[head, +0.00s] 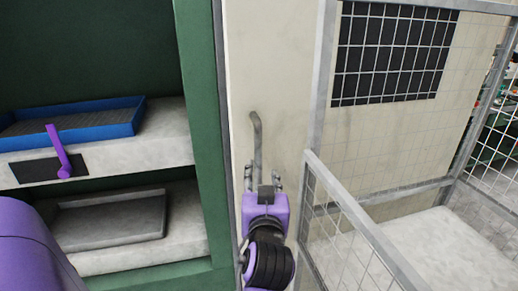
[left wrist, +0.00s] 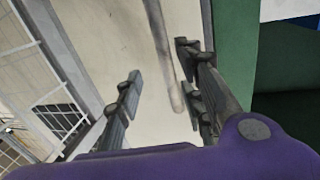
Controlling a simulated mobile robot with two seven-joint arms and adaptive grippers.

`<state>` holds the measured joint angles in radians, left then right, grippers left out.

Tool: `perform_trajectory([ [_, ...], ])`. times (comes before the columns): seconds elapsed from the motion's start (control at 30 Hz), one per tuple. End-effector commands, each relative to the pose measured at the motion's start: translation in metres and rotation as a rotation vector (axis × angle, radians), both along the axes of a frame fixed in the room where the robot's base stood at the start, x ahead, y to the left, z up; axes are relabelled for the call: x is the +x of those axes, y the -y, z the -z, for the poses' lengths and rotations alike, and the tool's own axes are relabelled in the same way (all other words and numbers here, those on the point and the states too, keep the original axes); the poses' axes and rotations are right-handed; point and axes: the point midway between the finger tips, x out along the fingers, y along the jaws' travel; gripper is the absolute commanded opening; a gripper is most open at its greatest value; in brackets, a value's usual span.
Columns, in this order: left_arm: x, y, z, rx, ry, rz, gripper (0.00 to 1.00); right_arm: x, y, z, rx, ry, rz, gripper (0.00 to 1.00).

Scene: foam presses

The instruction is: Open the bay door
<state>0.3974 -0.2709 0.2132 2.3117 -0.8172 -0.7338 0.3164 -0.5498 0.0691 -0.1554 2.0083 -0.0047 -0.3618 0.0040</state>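A cream panel (head: 275,60), which I take to be the bay door, stands upright beside the green frame. A grey bent bar handle (head: 257,140) runs up and down on it. My left gripper (head: 262,180) is at the handle's lower end, with its fingers spread to either side. In the left wrist view, the handle (left wrist: 163,50) reaches down between the open fingers of my left gripper (left wrist: 160,88). It lies nearer the right-hand finger, with a clear gap to the left-hand one. Whether any finger touches it I cannot tell. My right gripper is not in view.
A green-framed press (head: 203,120) at left holds a blue tray (head: 95,127) with a purple lever (head: 60,155) in front, and a grey tray (head: 110,220) below. A wire mesh fence (head: 350,205) stands close to the right of my gripper.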

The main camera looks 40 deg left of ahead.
Motion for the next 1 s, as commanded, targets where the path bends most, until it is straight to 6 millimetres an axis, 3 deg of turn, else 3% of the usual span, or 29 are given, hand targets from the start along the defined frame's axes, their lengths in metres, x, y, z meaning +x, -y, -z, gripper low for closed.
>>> perform_trajectory([
  [0.13, 0.002, -0.008, -0.018, -0.014, 0.034, -0.039, 0.36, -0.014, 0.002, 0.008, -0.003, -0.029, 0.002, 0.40],
  [0.4, 0.033, -0.033, -0.021, -0.011, 0.038, -0.040, 0.36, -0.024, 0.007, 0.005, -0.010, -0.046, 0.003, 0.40],
  [0.67, 0.057, -0.051, -0.019, -0.013, 0.037, -0.039, 0.36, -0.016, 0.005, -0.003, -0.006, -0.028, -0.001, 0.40],
  [1.0, 0.060, -0.054, -0.017, -0.014, 0.035, -0.039, 0.34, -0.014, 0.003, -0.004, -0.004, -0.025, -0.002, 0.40],
])
